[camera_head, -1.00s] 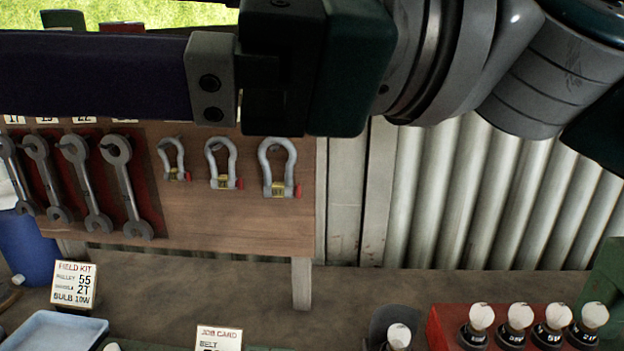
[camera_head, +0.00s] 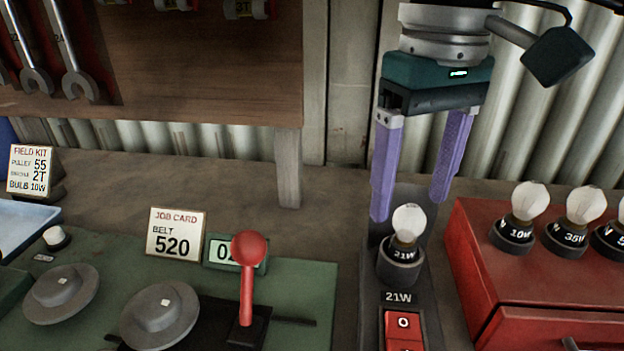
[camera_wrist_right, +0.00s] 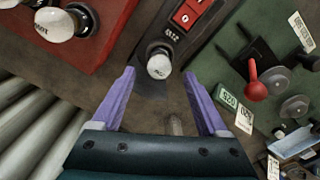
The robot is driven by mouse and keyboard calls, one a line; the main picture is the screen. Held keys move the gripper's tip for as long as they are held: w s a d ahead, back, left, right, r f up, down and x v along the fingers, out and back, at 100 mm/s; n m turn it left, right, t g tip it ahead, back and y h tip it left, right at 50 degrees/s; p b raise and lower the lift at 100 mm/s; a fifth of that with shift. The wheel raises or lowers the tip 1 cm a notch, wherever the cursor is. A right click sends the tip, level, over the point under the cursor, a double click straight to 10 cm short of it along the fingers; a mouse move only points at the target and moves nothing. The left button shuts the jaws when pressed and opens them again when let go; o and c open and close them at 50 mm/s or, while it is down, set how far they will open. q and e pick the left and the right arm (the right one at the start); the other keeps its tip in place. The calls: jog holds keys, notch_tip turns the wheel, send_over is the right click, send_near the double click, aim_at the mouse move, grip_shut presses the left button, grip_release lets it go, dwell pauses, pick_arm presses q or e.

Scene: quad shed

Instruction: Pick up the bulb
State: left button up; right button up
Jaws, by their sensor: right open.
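A clear white bulb (camera_head: 408,222) stands upright in a dark socket marked 21W on a narrow black stand (camera_head: 398,297). It also shows between the fingertips in the right wrist view (camera_wrist_right: 159,67). My right gripper (camera_head: 411,208) is open and points down, its two purple fingers to either side of the bulb's top in the picture. I cannot tell whether they touch it. More bulbs stand in black sockets on a red box (camera_head: 477,258), including one marked 10W (camera_head: 529,201) and one marked 35W (camera_head: 585,205). My left gripper is out of view.
A field kit card (camera_head: 29,169) reads "BULB 10W". A job card (camera_head: 176,235), a red-knobbed lever (camera_head: 248,270) and grey pulleys (camera_head: 160,316) sit left of the stand. A wooden tool board (camera_head: 200,70) and corrugated wall are behind. Some bare bench shows at back left.

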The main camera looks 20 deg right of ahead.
aim_at(413, 206)
jog(key=f, duration=0.2)
jog(key=f+p, duration=0.1)
jog(key=f, duration=0.2)
jog(key=shift+s, duration=0.2)
grip_shut()
dwell(0.3)
